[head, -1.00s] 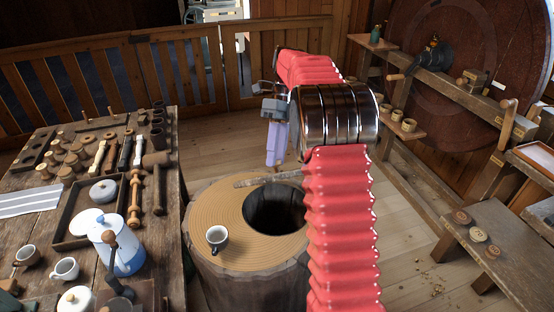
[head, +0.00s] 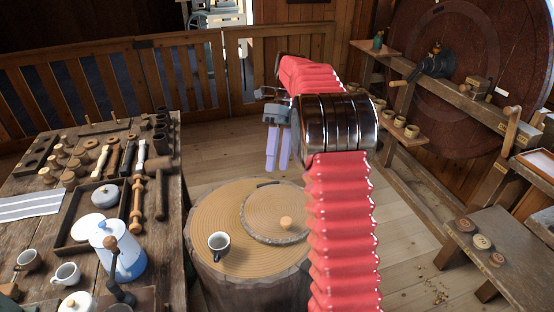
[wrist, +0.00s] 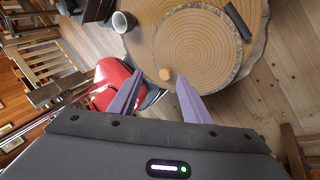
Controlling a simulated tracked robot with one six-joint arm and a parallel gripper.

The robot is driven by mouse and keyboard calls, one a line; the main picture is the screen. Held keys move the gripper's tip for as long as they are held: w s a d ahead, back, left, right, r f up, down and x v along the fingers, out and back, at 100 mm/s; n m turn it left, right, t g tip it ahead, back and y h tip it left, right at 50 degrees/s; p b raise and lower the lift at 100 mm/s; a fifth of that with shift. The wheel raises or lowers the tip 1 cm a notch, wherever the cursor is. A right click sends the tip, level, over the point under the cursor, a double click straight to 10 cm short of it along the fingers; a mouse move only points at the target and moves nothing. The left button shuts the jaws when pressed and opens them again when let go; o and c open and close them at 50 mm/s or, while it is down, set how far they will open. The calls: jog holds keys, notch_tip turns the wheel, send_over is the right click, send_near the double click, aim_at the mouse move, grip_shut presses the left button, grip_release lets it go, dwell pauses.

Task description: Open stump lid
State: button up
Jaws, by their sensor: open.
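The round wooden stump lid (head: 262,212) lies flat in the stump's top (head: 212,212), and no dark opening shows. Its small orange-tan knob (head: 286,222) stands near the lid's front edge. In the wrist view the lid (wrist: 200,45) fills the upper middle, with a dark hinge-like strip (wrist: 239,22) at its right edge and the knob (wrist: 165,74) at its near edge. My gripper (head: 278,164) is open and empty, its two lilac fingers pointing down above the far side of the stump. In the wrist view the knob appears between the fingertips (wrist: 160,79), apart from them.
A mug (head: 218,243) stands on the stump's rim, left of the lid. A workbench (head: 165,235) crowded with turned pieces, a tray and a blue-white pot (head: 125,258) is close on the left. A low bench (head: 490,230) stands right. Floor behind the stump is clear.

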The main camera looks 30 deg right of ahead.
dwell(0.3)
notch_tip(320, 180, down, 6)
jog(key=s+n+t+h, duration=0.1)
jog(key=n+t, duration=0.1)
jog(key=n, duration=1)
jog(key=s+a+r+n+t+h, duration=0.1)
jog(key=s+a+r+n+t, duration=0.3)
jog(key=s+a+n, duration=0.4)
jog(key=s+a+r+n+t+h, duration=0.2)
jog(key=s+a+r+n+t, duration=0.2)
jog(key=s+a+n, duration=0.4)
jog(key=s+r+n, duration=0.1)
jog(key=s+n, duration=0.1)
jog(key=s, duration=0.5)
jog(key=shift+s+a, duration=0.15)
jog(key=shift+s, duration=0.15)
jog(key=shift+r, duration=0.1)
jog(key=shift+c, duration=0.2)
